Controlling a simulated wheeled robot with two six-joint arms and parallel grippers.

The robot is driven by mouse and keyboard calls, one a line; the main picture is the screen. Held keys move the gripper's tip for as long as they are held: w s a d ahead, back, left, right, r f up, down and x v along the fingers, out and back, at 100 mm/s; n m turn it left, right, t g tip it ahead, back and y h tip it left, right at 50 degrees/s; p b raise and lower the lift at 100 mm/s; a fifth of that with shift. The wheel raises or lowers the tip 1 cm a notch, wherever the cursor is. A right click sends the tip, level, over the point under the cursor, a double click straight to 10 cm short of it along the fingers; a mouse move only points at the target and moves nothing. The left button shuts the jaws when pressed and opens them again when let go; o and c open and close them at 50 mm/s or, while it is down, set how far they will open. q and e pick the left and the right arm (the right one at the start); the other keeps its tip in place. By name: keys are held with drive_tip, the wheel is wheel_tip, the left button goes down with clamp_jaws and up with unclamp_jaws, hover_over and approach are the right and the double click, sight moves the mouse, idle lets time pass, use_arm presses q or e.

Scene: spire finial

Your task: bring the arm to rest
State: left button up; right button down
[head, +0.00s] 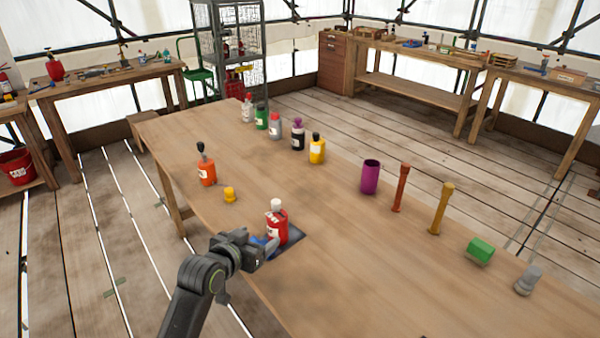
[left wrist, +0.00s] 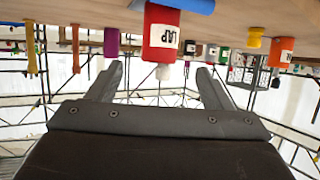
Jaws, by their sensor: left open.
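My left gripper (head: 264,248) is open at the front left edge of the wooden table (head: 330,270), close beside a red bottle with a white cap (head: 277,226). Nothing is held between the fingers. A blue piece (left wrist: 185,5) shows at the bottle's base. My right gripper is in neither view.
An orange bottle (head: 206,168) and a small yellow piece (head: 230,194) stand near the left edge. Several bottles line the far edge. The table's front middle is clear.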

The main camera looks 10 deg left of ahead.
use_arm(q)
drive_tip(key=s+a+f+n+g+y, duration=0.1)
drive_tip(key=s+a+f+g, duration=0.2)
drive_tip(key=s, duration=0.9)
drive_tip(key=s+a+f+n+g+y, duration=0.1)
drive_tip(key=s+a+f+g+y, duration=0.3)
drive_tip(key=s, duration=0.7)
drive_tip(key=s+f+n+g+h, duration=0.1)
drive_tip(key=s+f+g, duration=0.3)
drive_tip(key=s, duration=0.8)
drive_tip(key=s+d+f+x, duration=0.1)
drive_tip(key=s+x, duration=0.2)
drive_tip(key=x, duration=0.9)
drive_tip(key=s+x, duration=0.2)
drive_tip(key=x, duration=1.1)
drive_tip(key=s+d+f+g, duration=0.1)
drive_tip(key=s+f, duration=1.4)
drive_tip(key=f, duration=0.1)
drive_tip(key=shift+d+f, duration=0.2)
